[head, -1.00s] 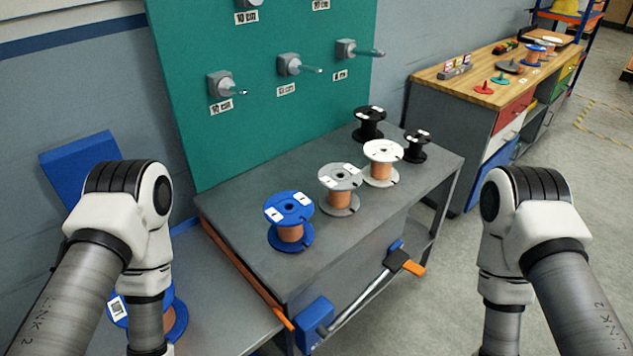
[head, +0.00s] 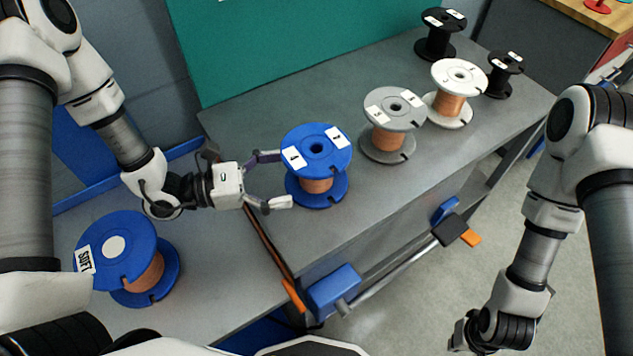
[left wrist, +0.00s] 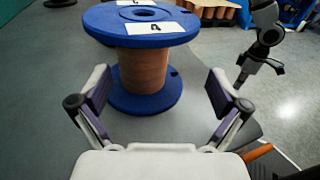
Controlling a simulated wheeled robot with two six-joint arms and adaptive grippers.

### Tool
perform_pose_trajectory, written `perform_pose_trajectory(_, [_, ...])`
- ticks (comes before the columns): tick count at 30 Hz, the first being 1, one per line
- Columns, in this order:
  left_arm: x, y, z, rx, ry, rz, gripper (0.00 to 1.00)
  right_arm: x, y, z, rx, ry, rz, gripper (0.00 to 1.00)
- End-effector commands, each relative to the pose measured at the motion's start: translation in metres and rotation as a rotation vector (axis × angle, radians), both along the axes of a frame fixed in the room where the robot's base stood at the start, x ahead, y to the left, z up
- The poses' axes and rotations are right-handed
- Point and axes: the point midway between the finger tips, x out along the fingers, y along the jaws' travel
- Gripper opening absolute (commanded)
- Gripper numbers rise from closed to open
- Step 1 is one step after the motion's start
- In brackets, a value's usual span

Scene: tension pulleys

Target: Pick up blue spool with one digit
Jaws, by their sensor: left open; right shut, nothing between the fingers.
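The blue spool (head: 317,150) with copper wire stands upright on the grey table. Its top flange carries two white labels, each with what looks like one character; the nearer label shows in the left wrist view (left wrist: 150,28). My left gripper (head: 274,180) is open just left of this spool, fingers apart and pointing at it. In the left wrist view the spool's copper core (left wrist: 143,70) lies ahead between the fingers, not clasped. My right gripper (left wrist: 262,70) is shut and empty, small in the left wrist view. Another blue spool (head: 118,250), labelled "SOFT", sits at lower left.
A grey spool (head: 395,107), a white spool (head: 459,75) and two black spools (head: 441,20) (head: 506,62) stand further right on the table. A bar with blue and orange ends (head: 390,270) runs along the table's front. A green board (head: 270,40) stands behind.

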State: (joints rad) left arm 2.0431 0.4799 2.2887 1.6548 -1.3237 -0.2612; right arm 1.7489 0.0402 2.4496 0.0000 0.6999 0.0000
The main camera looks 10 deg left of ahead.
Motion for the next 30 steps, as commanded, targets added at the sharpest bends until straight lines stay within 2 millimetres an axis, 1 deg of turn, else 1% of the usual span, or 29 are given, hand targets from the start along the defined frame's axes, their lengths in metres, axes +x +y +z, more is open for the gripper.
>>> perform_pose_trajectory(1, [0.012, 0.01, -0.009, -0.017, -0.032, 0.047, 0.99, 0.0, 0.0, -0.023, 0.0, 0.0, 0.0, 0.0])
perform_pose_trajectory(3, [0.019, 0.015, -0.003, -0.025, -0.054, 0.067, 0.99, 0.0, 0.0, -0.026, 0.0, 0.0, 0.0, 0.0])
perform_pose_trajectory(5, [0.022, 0.013, 0.001, -0.025, -0.062, 0.067, 0.99, 0.0, 0.0, -0.026, 0.0, 0.0, 0.0, 0.0])
perform_pose_trajectory(7, [0.026, 0.005, 0.003, -0.023, -0.063, 0.064, 0.99, 0.0, 0.0, -0.025, 0.0, -0.001, 0.0, 0.0])
perform_pose_trajectory(14, [0.034, -0.015, 0.004, -0.023, -0.061, 0.061, 0.99, 0.0, 0.0, -0.025, 0.0, -0.001, 0.0, 0.0])
perform_pose_trajectory(19, [0.042, -0.04, 0.004, -0.021, -0.062, 0.057, 0.99, 0.0, 0.0, -0.026, 0.0, -0.001, 0.0, 0.0])
perform_pose_trajectory(22, [0.049, -0.052, 0.004, -0.021, -0.061, 0.06, 0.99, 0.0, 0.0, -0.026, 0.0, -0.001, 0.0, 0.0])
perform_pose_trajectory(24, [0.052, -0.055, 0.005, -0.023, -0.061, 0.062, 0.99, 0.0, 0.0, -0.026, 0.0, -0.001, 0.0, 0.0])
perform_pose_trajectory(30, [0.052, -0.055, 0.005, -0.025, -0.061, 0.064, 0.99, 0.0, 0.0, -0.026, 0.0, -0.001, 0.0, 0.0])
